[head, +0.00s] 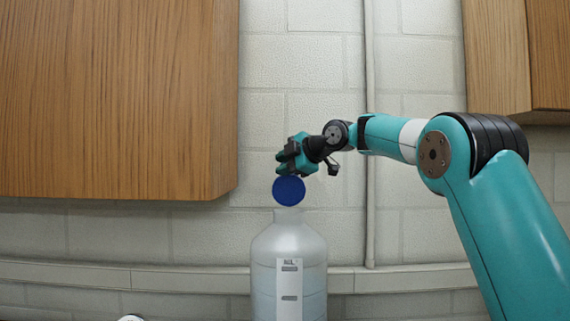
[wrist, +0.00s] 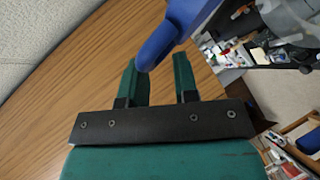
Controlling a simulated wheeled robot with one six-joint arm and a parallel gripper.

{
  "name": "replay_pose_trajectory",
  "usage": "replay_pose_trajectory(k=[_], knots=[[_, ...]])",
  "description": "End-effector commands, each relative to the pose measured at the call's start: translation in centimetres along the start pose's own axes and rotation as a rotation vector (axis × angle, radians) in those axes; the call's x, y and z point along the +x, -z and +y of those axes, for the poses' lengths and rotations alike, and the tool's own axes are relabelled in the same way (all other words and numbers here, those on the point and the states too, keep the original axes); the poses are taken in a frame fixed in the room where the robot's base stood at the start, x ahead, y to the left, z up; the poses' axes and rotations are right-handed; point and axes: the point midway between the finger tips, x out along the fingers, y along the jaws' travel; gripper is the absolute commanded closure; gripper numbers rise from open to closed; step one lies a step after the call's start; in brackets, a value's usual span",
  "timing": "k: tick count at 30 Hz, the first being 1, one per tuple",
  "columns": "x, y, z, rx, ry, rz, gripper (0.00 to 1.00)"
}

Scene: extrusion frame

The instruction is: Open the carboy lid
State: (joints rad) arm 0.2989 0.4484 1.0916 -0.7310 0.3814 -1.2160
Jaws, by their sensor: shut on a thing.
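The carboy (head: 289,255) is a pale translucent bottle with a white label strip, upright below my gripper in the head view. Its round blue lid (head: 289,190) stands on edge just above the neck, its flat face toward the head camera. In the wrist view, the blue lid (wrist: 175,30) sits between the two green fingers of my gripper (wrist: 159,75).
A wooden cabinet (head: 115,100) fills the upper left, with another cabinet (head: 520,55) at the upper right. A vertical pipe (head: 370,190) runs down the brick wall behind. A ledge (head: 180,279) crosses the wall. Cluttered shelves (wrist: 230,50) show in the wrist view.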

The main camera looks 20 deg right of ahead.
Motion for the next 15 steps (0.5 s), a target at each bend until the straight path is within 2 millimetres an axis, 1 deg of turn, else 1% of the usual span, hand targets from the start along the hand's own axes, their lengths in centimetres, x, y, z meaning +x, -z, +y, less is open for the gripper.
replay_pose_trajectory(k=[1,6,7,8,15], knots=[[0.44,-0.65,-0.70,0.009,0.014,-0.008,1.00],[0.44,-0.71,-0.78,0.010,0.016,-0.009,1.00],[0.44,-0.71,-0.79,0.010,0.016,-0.009,0.67],[0.44,-0.72,-0.81,0.011,0.016,-0.009,0.61],[0.40,-0.75,-0.91,0.012,0.020,-0.009,0.61]])
